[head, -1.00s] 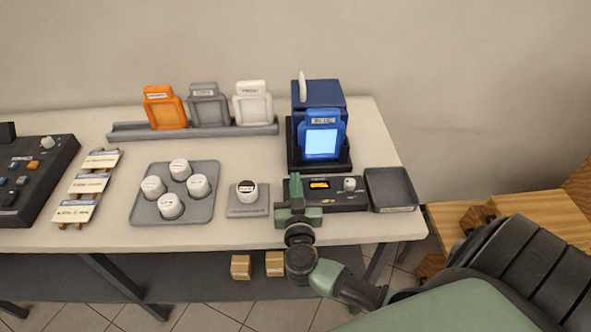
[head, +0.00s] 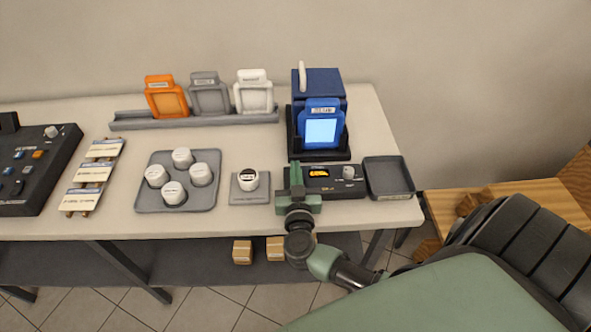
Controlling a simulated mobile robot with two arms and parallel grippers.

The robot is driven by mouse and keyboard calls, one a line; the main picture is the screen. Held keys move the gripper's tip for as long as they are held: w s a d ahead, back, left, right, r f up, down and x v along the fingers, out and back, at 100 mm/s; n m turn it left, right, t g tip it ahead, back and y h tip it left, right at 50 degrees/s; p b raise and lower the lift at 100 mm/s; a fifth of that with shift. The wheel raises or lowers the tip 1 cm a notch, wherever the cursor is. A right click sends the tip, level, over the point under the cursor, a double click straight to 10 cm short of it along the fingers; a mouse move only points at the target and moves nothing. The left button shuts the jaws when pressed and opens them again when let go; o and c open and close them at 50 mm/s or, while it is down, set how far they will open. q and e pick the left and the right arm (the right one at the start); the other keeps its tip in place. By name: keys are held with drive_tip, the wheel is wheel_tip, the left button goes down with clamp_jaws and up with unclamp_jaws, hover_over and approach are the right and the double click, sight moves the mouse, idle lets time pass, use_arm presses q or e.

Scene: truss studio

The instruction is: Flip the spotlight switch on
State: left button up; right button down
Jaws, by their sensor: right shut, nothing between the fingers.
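The blue spotlight unit (head: 332,84) stands at the right end of the table, with a blue framed panel (head: 321,130) glowing pale blue on its front. In front of it lies a low black control box (head: 331,187) with a lit amber display (head: 319,173) and a light knob (head: 349,172). My green right gripper (head: 296,170) is shut and empty, over the left end of this box. It hides that part of the box; I cannot make out a switch there or tell whether the gripper touches it. My left gripper is out of view.
A dark empty tray (head: 388,178) sits right of the box, and a small pad with a white cup (head: 248,179) sits left. Further left are a grey tray (head: 150,207) with several white cups, label cards (head: 93,174) and a black console (head: 30,175). Framed panels stand in a rack (head: 195,121) behind.

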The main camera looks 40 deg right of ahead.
drive_tip(key=shift+s+f, duration=0.2)
drive_tip(key=shift+f, duration=0.45)
drive_tip(key=shift+a, duration=0.1)
wheel_tip(320, 180, up, 5)
drive_tip(key=p, duration=0.6)
drive_tip(key=b+v, duration=0.2)
drive_tip(key=v, duration=0.8)
drive_tip(key=shift+s+r, duration=0.15)
drive_tip(key=shift+r, duration=0.2)
drive_tip(key=shift+a, duration=0.1)
